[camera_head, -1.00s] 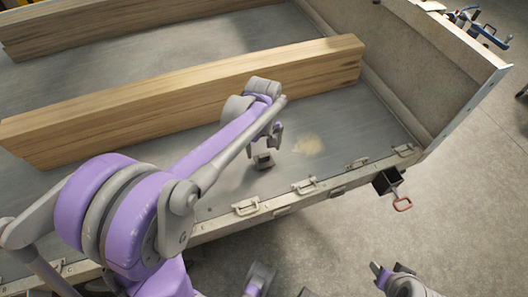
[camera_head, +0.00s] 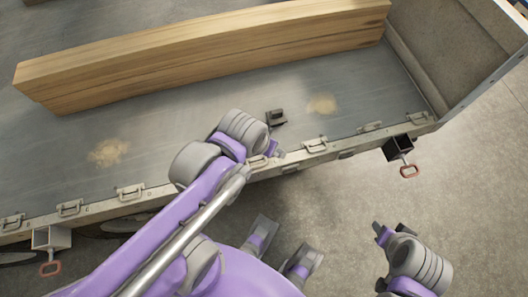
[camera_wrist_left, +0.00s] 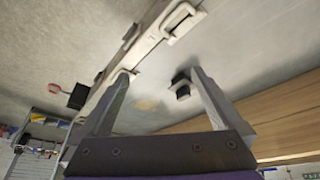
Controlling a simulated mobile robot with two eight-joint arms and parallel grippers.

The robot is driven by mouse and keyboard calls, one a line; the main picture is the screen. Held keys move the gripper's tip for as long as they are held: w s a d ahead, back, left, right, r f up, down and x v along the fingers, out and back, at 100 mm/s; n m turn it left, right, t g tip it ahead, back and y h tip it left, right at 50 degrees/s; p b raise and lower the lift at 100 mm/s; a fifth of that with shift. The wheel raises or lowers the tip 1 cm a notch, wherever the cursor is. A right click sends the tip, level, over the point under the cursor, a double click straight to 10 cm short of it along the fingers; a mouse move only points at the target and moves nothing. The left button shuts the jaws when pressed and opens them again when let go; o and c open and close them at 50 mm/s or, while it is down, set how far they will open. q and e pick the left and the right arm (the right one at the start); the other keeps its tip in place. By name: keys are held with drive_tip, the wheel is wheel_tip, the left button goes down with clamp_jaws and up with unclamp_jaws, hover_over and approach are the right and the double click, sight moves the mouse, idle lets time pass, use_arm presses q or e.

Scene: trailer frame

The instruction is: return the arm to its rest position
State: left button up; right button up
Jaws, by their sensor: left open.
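My left arm comes in from the left in the head view. Its gripper (camera_head: 272,150) is over the near rim of the trailer bed (camera_head: 200,130), with its fingers largely hidden by the wrist. In the left wrist view my left gripper (camera_wrist_left: 161,76) has its two fingers spread wide, with nothing between them. A small dark block (camera_head: 277,117) lies on the bed just beyond the gripper; it also shows by one finger in the wrist view (camera_wrist_left: 181,84). My right gripper (camera_head: 384,238) is at the lower right, over the floor; its jaw gap is not clear.
A long wooden beam (camera_head: 200,58) lies across the bed behind the block. Pale dusty patches (camera_head: 322,104) mark the bed. The floor (camera_head: 480,190) at right is clear.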

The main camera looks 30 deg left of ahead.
use_arm(q)
wheel_tip(320, 180, up, 8)
drive_tip(key=m+t+p, duration=0.1)
drive_tip(key=p, duration=0.7)
drive_tip(key=shift+d+r+p, duration=0.25)
drive_tip(key=shift+p, duration=0.15)
